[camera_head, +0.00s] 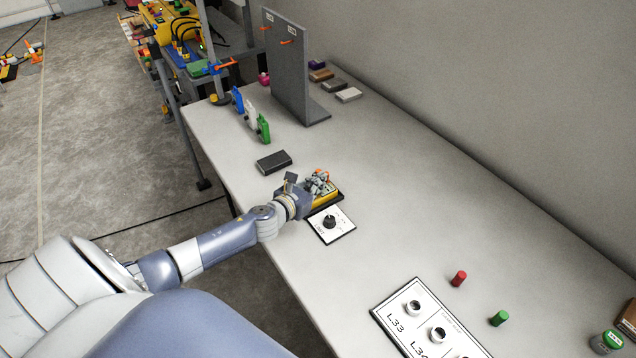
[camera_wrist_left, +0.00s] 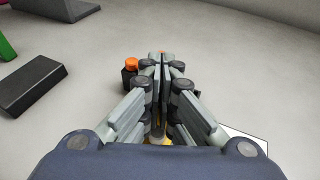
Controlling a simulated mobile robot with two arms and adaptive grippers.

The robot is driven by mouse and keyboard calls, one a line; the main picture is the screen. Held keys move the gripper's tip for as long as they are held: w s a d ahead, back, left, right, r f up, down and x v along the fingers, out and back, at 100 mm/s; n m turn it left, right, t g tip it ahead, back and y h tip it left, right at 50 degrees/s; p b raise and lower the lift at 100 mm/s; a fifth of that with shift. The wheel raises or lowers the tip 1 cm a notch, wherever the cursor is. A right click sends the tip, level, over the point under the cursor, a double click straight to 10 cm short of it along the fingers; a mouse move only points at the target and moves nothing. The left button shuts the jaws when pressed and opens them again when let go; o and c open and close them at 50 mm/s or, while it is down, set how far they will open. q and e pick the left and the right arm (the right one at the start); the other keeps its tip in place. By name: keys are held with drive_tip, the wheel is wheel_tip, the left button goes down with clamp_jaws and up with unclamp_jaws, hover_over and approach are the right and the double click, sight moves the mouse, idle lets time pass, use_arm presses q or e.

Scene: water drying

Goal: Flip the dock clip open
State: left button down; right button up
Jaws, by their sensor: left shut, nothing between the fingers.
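A yellow dock (camera_head: 324,201) on a dark base sits on the grey table, mostly covered by my left gripper in the head view. My left gripper (camera_head: 320,180) is shut and empty, right over the dock. In the left wrist view its closed fingers (camera_wrist_left: 161,60) point away from the camera. An orange-topped dark part (camera_wrist_left: 131,66) stands just left of the fingers there. A little orange also shows by the fingertips in the head view. I cannot tell which part is the clip or whether the fingers touch it. Only a bit of yellow shows beneath the fingers in the wrist view.
A white plate with a black knob (camera_head: 330,222) lies just in front of the dock. A black block (camera_head: 273,161) lies behind it, also in the wrist view (camera_wrist_left: 38,84). A grey upright panel (camera_head: 286,70) stands further back. Red (camera_head: 459,278) and green (camera_head: 499,318) cylinders stand right.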

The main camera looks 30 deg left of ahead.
use_arm(q)
drive_tip(key=shift+w+d+n+y+p, duration=0.2)
drive_tip(key=shift+d+n+y+p, duration=0.1)
drive_tip(key=shift+n+y, duration=0.4)
use_arm(e)
drive_tip(key=shift+w+d+r, duration=0.3)
